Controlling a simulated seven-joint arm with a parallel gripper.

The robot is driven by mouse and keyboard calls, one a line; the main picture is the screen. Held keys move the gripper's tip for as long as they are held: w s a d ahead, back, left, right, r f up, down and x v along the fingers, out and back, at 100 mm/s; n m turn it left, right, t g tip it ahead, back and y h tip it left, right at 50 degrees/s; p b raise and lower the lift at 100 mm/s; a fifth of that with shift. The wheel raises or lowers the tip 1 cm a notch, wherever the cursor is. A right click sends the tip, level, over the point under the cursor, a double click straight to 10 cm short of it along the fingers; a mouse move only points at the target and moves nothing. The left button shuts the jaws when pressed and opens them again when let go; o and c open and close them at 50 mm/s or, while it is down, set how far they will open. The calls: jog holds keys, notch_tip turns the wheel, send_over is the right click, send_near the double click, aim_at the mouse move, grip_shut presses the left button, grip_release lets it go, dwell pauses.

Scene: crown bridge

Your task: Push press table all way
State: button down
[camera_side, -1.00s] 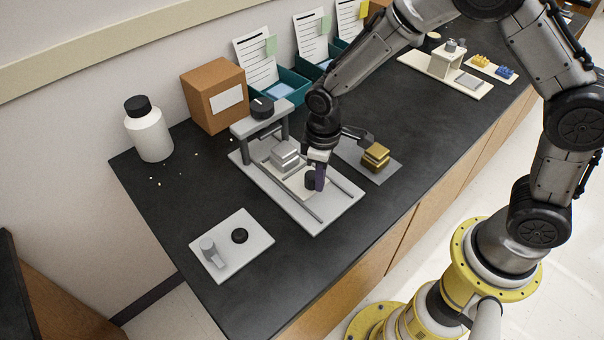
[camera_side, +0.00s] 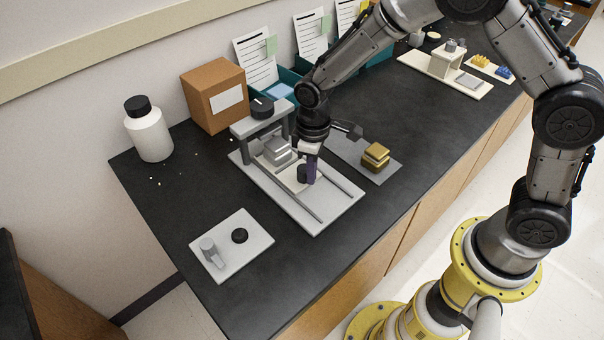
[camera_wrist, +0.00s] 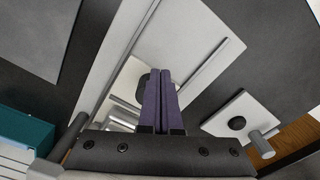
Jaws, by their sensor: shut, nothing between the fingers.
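The press stands on a light grey base plate (camera_side: 335,206) with two rails. Its upright frame (camera_side: 250,124) carries a black knob (camera_side: 262,107). The pale sliding table (camera_side: 288,180) lies between the rails, bearing a stack of silver blocks (camera_side: 277,150) that is partly under the frame. A black handle (camera_side: 302,173) stands at the table's front end. My gripper (camera_side: 311,180) is shut and empty, its purple fingers down on the front side of the handle. In the wrist view the fingers (camera_wrist: 160,80) overlap the handle (camera_wrist: 142,80); exact contact is hidden.
Gold blocks (camera_side: 375,155) sit on a grey plate (camera_side: 389,172) to the right. A white plate (camera_side: 255,230) with a grey lever and black knob lies front left. A white bottle (camera_side: 149,134) and brown box (camera_side: 213,96) stand behind.

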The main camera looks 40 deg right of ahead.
aim_at(302, 167)
jog(key=shift+w, duration=2.3)
jog(key=shift+s, duration=0.75)
jog(key=shift+r, duration=3.5)
